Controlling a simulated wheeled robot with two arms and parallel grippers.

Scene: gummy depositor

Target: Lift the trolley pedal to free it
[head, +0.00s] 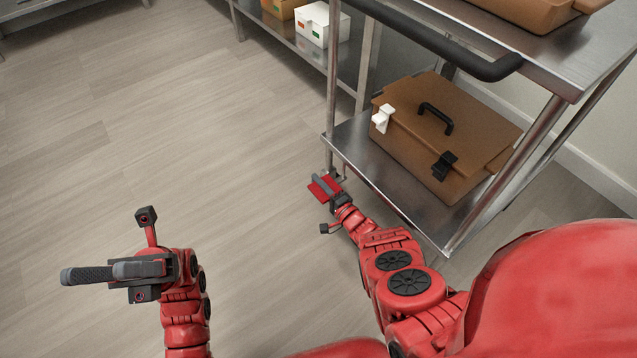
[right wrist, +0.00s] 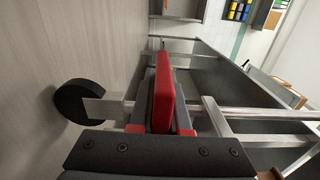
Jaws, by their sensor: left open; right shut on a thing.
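The steel trolley (head: 355,125) stands on the right in the head view, with its lower shelf near the floor. Its red pedal (head: 319,190) is at the shelf's near left corner post. In the right wrist view the pedal (right wrist: 166,92) stands up in the middle, close to a black caster wheel (right wrist: 80,104). My right gripper (head: 327,187) is low at that corner, shut on the pedal and partly covering it. My left gripper (head: 92,273) is open and empty over bare floor, well left of the trolley. The pedal's exact tilt is hard to tell.
A brown case (head: 440,135) with a black handle lies on the trolley's lower shelf. A black push handle (head: 440,45) juts out above. A shelf unit behind holds a white box (head: 322,24) and an orange box (head: 283,8). The floor (head: 110,120) on the left is clear.

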